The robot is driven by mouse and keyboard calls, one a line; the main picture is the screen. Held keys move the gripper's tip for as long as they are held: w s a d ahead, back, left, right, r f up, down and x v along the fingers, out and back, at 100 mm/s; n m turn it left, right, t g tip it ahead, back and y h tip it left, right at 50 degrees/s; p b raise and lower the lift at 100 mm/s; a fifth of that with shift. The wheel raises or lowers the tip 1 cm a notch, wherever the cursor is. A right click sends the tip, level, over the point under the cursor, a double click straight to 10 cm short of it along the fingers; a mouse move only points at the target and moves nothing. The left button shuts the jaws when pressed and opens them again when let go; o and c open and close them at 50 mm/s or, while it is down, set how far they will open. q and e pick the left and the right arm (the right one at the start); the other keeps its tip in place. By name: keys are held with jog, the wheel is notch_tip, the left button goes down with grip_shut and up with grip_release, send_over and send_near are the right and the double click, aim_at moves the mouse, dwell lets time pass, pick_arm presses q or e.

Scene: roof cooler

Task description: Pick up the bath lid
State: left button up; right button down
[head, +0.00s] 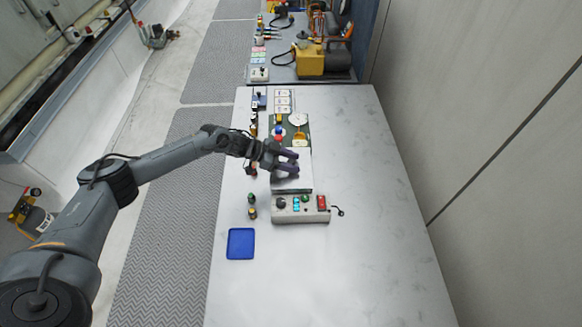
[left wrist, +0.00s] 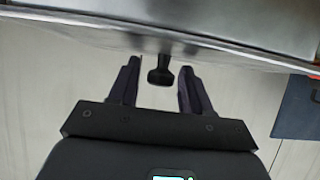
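The bath (head: 292,189) is a box on the table, and its pale top, which I take to be the bath lid (head: 303,181), lies partly under my left gripper. My left gripper (head: 288,163) is over this top in the head view. In the left wrist view a black knob (left wrist: 160,77) stands out from a shiny metal surface (left wrist: 200,25). The two dark fingers of the gripper (left wrist: 158,88) are on either side of the knob, with a gap on each side. The gripper is open and empty. My right gripper is in neither view.
A control box (head: 300,209) with coloured buttons stands just in front of the bath. A blue tray (head: 240,244) and small bottles (head: 252,206) are at front left. Several small items stand behind the bath. The table's (head: 360,220) right side is clear; a wall (head: 480,120) runs beyond it.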

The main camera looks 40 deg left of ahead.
pick_arm(q)
grip_shut()
jog(key=shift+r, duration=0.1)
